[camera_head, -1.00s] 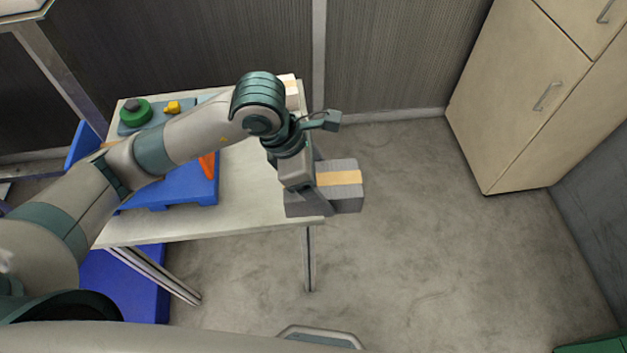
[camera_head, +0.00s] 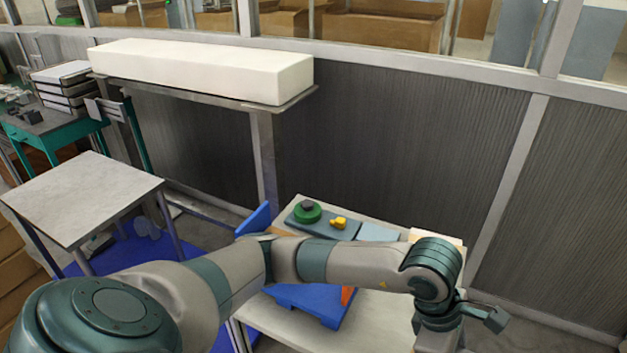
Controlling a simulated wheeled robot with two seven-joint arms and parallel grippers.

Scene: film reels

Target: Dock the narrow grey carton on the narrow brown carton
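My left arm reaches across from the left, over the work table. Only the top of my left gripper (camera_head: 434,342) shows, at the bottom edge right of centre. Its fingers are cut off below the frame, so what they hold is hidden. The grey carton with a tan band is not in view now. A pale, light-brown box (camera_head: 436,237) shows in part behind my wrist, at the table's back right corner; I cannot tell whether it is the narrow brown carton. My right gripper is not in view.
The work table (camera_head: 385,337) holds a blue tray (camera_head: 303,305), a green round part (camera_head: 307,212) and a yellow piece (camera_head: 338,222). A long white block (camera_head: 200,70) lies on a shelf behind. A bare pale table (camera_head: 85,198) stands left. A dark panel wall closes the back.

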